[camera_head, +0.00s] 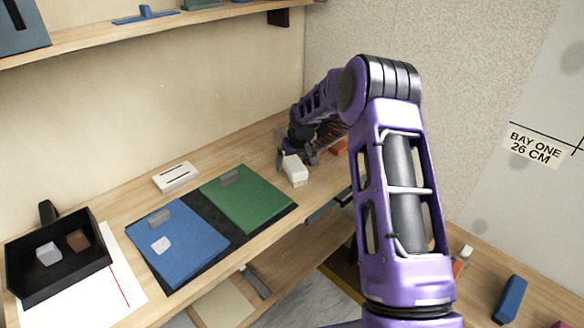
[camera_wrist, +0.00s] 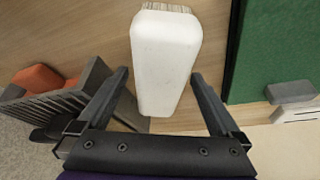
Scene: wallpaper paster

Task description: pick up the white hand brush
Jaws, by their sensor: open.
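The white hand brush (camera_head: 295,170) lies on the wooden bench in the head view, just right of the green clipboard. In the wrist view the brush (camera_wrist: 166,58) is a long white block with pale bristles at its top end. My gripper (camera_wrist: 161,88) is open, with one dark finger on each side of the brush's lower part. A gap shows between each finger and the brush. In the head view my gripper (camera_head: 296,158) is at the brush's far end, partly hidden by my arm. I cannot tell its exact height over the bench.
A grey slatted holder (camera_wrist: 65,103) and an orange thing (camera_wrist: 38,78) stand left of my gripper in the wrist view. The green clipboard (camera_head: 246,200) and blue clipboard (camera_head: 178,243) lie on a dark mat. A black tray (camera_head: 84,275) stands at far left. A shelf (camera_head: 120,34) overhangs the back.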

